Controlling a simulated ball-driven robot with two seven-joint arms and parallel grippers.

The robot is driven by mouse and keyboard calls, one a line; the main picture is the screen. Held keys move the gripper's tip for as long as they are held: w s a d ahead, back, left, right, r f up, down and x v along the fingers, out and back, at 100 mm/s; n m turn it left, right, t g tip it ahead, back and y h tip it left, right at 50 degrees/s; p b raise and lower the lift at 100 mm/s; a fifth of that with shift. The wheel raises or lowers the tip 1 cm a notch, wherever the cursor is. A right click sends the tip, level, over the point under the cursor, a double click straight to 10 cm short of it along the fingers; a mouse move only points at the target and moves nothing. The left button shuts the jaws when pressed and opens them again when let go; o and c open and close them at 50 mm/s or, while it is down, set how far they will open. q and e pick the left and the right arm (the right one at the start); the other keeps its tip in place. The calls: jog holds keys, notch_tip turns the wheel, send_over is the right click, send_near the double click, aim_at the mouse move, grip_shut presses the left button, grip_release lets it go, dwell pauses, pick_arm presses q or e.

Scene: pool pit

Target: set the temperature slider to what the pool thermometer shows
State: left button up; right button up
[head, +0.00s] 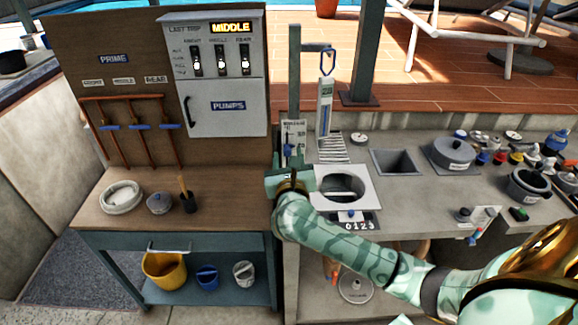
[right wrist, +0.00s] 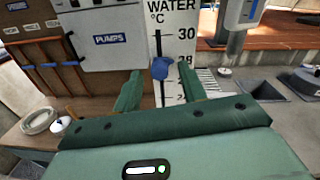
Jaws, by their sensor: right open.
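The temperature slider's white scale board (head: 293,132) stands upright at the left end of the grey counter. In the right wrist view the scale (right wrist: 173,14) reads "WATER °C", with 30 above 28. Its blue knob (right wrist: 160,68) appears close to the 28 mark; the exact setting is unclear. My right gripper (right wrist: 158,76) is open, its green fingers on either side below the knob, apart from it. In the head view the gripper (head: 289,163) is just in front of the board. The pool thermometer (head: 325,108) hangs behind it; its reading is too small to read. My left gripper is not in view.
A grey pump cabinet (head: 225,110) with a "MIDDLE" display stands at the left, above the wooden bench (head: 240,203). On the grey counter, a round opening (head: 343,187) and square basin (head: 397,162) lie right of the gripper. A lidded pot (head: 453,152) stands farther right.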

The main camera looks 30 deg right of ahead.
jog(key=b+v, duration=0.1)
jog(key=v, duration=1.5)
jog(key=shift+s, duration=0.1)
